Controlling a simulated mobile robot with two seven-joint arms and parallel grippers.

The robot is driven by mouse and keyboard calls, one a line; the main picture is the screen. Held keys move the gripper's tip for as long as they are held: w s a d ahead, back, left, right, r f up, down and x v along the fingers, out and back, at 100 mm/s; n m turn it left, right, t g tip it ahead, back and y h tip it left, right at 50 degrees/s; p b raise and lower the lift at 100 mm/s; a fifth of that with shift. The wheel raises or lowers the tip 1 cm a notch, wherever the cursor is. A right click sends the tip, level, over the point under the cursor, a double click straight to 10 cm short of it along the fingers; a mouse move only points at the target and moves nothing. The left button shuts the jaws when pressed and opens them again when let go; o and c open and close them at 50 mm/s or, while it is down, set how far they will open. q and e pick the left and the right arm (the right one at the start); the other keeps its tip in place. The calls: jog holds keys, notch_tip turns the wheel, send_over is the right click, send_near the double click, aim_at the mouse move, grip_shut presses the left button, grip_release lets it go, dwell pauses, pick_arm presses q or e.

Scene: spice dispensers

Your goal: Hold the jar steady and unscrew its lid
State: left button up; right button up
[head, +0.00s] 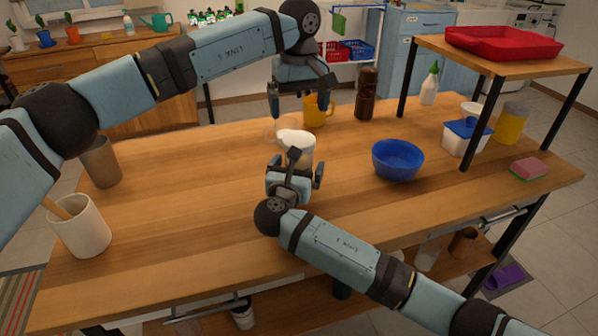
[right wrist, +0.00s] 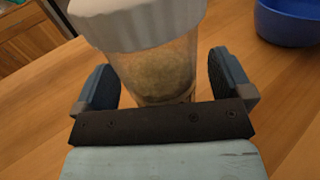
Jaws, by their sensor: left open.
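A clear jar with a ribbed white lid (right wrist: 140,18) stands upright in the right wrist view; its see-through body (right wrist: 160,70) holds something greenish-brown. The jar (head: 304,152) also shows in the head view, partly hidden by my right gripper. My right gripper (head: 293,178) has its fingers apart on either side of the jar body, with a gap visible at the right finger; contact at the left finger is unclear. My left gripper (head: 300,104) is open and empty, pointing down above and behind the jar.
A see-through container (head: 280,128) is just behind the jar. A yellow mug (head: 317,110) and brown bottle (head: 367,94) stand farther back. A blue bowl (head: 397,161) is to the right. A raised shelf with a red tray (head: 503,43) is at the right. The table's left-middle is clear.

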aim_at(299, 138)
jog(key=c, duration=1.7)
pick_arm(q)
jog(key=m, duration=0.4)
pick_arm(e)
jog(key=shift+o, duration=0.2)
pick_arm(q)
jog(key=m, duration=0.4)
jog(key=shift+f+m, duration=0.1)
jog(key=shift+m, duration=0.3)
jog(key=shift+f, duration=3.9)
jog(key=shift+c, duration=0.5)
